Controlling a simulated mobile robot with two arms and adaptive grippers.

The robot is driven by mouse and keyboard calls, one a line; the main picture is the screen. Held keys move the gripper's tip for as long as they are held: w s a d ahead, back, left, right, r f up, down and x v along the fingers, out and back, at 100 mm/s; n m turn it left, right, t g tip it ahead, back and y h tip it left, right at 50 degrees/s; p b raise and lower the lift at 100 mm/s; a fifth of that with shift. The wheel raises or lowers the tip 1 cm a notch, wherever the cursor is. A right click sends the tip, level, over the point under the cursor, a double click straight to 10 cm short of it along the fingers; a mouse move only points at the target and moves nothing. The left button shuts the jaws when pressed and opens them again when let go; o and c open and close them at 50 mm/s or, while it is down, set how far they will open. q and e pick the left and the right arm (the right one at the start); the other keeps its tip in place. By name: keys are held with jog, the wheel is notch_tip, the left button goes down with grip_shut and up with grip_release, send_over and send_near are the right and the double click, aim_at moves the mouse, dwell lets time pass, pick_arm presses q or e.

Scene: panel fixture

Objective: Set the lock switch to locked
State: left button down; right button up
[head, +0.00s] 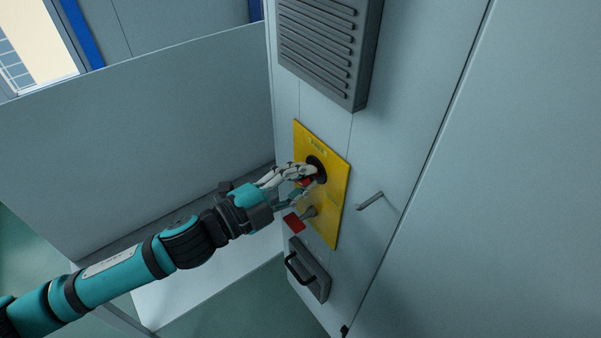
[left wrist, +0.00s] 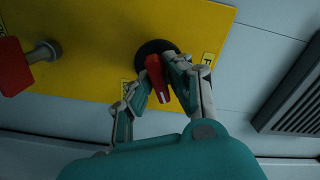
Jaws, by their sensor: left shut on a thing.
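The yellow plate (head: 335,192) is on the front of a grey cabinet. On it, a black round base carries a red switch handle (left wrist: 157,78). In the left wrist view the black base (left wrist: 152,52) shows behind the handle. My left gripper (head: 308,177) is shut on the red handle, with its fingers on both sides of it; in the left wrist view the fingertips (left wrist: 160,82) flank it. The fingers hide part of the handle in the head view. Small labels sit beside the base, too small to read. My right gripper is not in view.
A second red handle (head: 293,222) on a metal stem sits lower on the plate; it also shows in the left wrist view (left wrist: 12,68). A grey vent (head: 318,45) is above, a black pull handle (head: 298,268) below. A metal lever (head: 370,200) sticks out at right.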

pick_arm(q)
jog(key=m+p, duration=0.1)
jog(key=m, duration=0.4)
jog(key=shift+f, duration=0.15)
dwell(0.4)
jog(key=c, duration=1.4)
grip_release()
jog(key=shift+o, duration=0.2)
jog(key=v, duration=1.2)
